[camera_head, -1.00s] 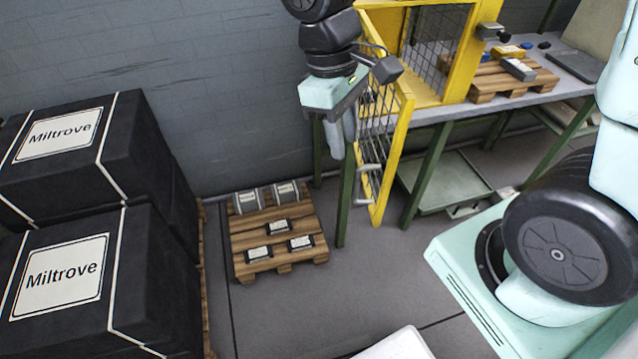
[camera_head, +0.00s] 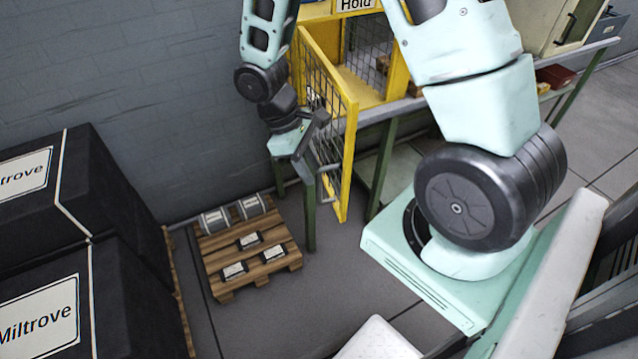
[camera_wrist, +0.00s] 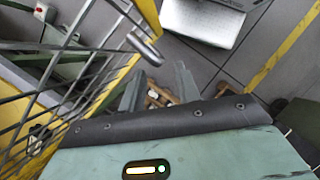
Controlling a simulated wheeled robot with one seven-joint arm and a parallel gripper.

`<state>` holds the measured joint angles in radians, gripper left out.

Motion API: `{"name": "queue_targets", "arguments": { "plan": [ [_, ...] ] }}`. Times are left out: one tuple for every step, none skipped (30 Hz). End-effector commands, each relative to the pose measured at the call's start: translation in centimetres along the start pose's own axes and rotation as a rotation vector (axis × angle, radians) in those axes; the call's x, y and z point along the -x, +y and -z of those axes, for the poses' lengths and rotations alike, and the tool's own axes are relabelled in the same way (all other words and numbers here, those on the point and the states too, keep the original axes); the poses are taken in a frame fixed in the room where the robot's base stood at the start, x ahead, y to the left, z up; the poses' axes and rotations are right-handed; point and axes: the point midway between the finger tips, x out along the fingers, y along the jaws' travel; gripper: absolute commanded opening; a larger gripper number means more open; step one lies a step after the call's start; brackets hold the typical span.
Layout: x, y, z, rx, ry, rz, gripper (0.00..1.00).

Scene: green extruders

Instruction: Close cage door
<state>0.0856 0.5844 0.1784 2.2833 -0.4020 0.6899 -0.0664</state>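The cage door (camera_head: 349,160) is a yellow frame with grey wire mesh. It stands swung out from the yellow cage (camera_head: 398,72), leaving the cage front open. A grey bar handle (camera_head: 328,168) is on the door's lower part. In the wrist view the door mesh (camera_wrist: 60,75) fills the left side, and the handle (camera_wrist: 146,48) lies just beyond my fingers. My gripper (camera_head: 303,168) is on the outer, left side of the door, pointing down. In the wrist view my gripper (camera_wrist: 158,85) has its fingers apart with nothing between them. I cannot tell whether it touches the door.
A pallet (camera_head: 226,281) with several small boxes lies on the floor below my gripper. Black Miltrove crates (camera_head: 40,300) stand at the left. A green-legged table (camera_head: 379,112) carries the cage. A grey wall is behind. Floor in front of the pallet is clear.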

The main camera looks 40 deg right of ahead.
Motion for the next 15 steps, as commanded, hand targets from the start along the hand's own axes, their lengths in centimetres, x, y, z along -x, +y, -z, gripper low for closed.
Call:
{"name": "queue_targets", "arguments": {
  "plan": [
    [-1.1, -0.1, -0.1, 0.001, -0.006, 0.002, 0.33],
    [-1.7, 0.0, -0.1, 0.0, -0.004, 0.002, 0.33],
    [-2.4, 0.0, -0.1, 0.002, -0.005, 0.001, 0.33],
    [-2.9, -0.1, -0.1, 0.001, -0.004, 0.001, 0.33],
    [-3.3, -0.1, -0.1, 0.0, -0.004, 0.002, 0.33],
    [-3.9, 0.0, -0.1, 0.001, -0.004, 0.001, 0.33],
    [-4.3, 0.0, -0.1, 0.001, -0.004, 0.0, 0.33],
    [-4.6, 0.0, 0.0, 0.0, -0.002, 0.0, 0.33],
    [-5.0, 0.0, 0.0, -0.001, -0.003, 0.001, 0.33],
    [-5.2, 0.0, 0.0, 0.0, -0.002, 0.0, 0.33],
    [-5.4, 0.0, 0.0, 0.0, -0.001, 0.0, 0.33],
    [-5.6, 0.0, 0.0, 0.0, 0.0, -0.001, 0.33],
    [-5.7, 0.0, 0.0, 0.001, 0.0, -0.001, 0.33],
    [-5.8, 0.0, 0.0, 0.0, 0.0, -0.001, 0.33],
    [-5.9, 0.0, 0.0, 0.0, 0.0, -0.001, 0.33]
  ]
}}
